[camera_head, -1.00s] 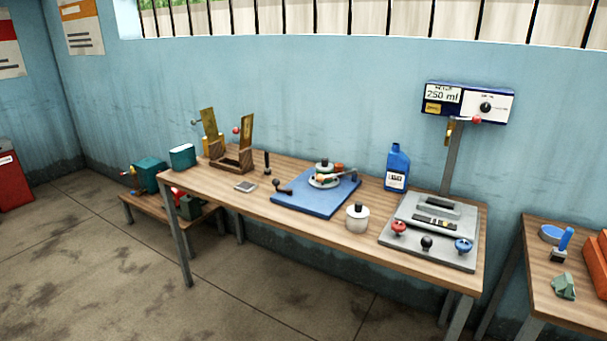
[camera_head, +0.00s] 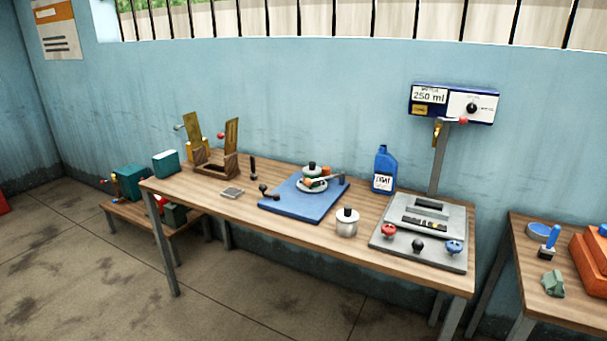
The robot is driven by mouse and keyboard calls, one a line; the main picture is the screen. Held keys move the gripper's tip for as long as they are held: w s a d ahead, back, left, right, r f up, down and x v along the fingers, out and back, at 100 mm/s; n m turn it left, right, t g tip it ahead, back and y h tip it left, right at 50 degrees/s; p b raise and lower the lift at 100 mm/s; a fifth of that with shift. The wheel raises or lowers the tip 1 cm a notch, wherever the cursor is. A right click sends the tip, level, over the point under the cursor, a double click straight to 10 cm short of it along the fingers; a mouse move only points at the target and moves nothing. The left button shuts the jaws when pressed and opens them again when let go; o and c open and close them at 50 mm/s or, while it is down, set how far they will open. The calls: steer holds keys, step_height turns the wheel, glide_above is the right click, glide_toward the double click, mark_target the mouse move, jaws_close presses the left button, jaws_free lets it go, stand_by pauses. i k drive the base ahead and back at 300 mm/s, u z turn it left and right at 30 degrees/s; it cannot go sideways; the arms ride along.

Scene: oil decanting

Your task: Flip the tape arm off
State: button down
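My gripper is not in view. I cannot tell for certain which part is the tape arm. On the long table (camera_head: 290,229), a blue board (camera_head: 283,205) carries a small round stack (camera_head: 312,184) with a black top. A thin arm (camera_head: 327,180) lies across or beside this stack, and a dark knobbed handle (camera_head: 266,190) is at the board's left. A grey panel (camera_head: 397,238) at the right end has red, black and blue knobs.
A blue bottle (camera_head: 383,170) and a white pot with black lid (camera_head: 347,223) stand on the table. A wooden stand with upright flaps (camera_head: 214,165) is at its left. A low bench (camera_head: 135,223) and a right-hand table (camera_head: 530,291) flank it. The floor in front is clear.

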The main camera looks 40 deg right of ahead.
mark_target(307, 182)
steer(key=i, duration=0.85)
steer(key=u, duration=0.05)
